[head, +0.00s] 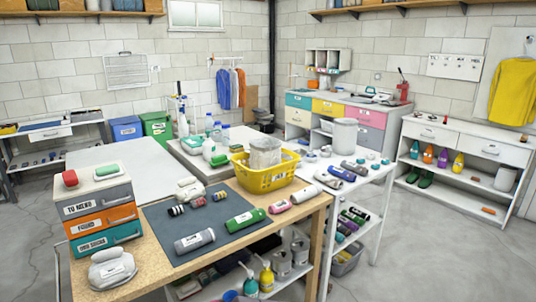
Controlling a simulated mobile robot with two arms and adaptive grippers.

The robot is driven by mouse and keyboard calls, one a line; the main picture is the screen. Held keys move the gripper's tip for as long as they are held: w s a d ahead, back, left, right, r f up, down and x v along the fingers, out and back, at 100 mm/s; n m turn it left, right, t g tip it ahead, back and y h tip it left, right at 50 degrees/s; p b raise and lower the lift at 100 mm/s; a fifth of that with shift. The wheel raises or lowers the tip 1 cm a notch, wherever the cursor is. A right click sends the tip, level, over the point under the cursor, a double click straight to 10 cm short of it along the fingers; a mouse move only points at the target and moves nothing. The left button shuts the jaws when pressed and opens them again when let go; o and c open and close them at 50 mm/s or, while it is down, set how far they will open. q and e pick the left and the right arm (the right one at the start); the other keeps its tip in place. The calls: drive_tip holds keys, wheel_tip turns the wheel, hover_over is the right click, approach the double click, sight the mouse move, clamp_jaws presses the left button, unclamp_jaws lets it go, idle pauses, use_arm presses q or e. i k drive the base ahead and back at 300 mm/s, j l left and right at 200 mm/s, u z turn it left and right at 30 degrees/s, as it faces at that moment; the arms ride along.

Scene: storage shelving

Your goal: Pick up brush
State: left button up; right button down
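I cannot make out a brush for certain; the small things are too small to tell. A red item (70,178) and a green item (106,170) lie on top of the drawer unit (98,192) at the near left. A dark mat (215,228) on the wooden table (150,262) holds a grey cylinder (194,241), a green cylinder (245,218) and several small striped ones. A white lumpy item (111,269) lies at the table's near left corner. Neither of my grippers is in view.
A yellow basket (262,180) stands at the wooden table's far end. A white shelf unit (370,178) with several cylinders adjoins on the right. Spray bottles stand below the wooden table. Another white table (118,168) lies behind. Grey floor (435,250) at the right is clear.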

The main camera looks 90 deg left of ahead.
sight(70, 179)
drive_tip(key=u, duration=7.1)
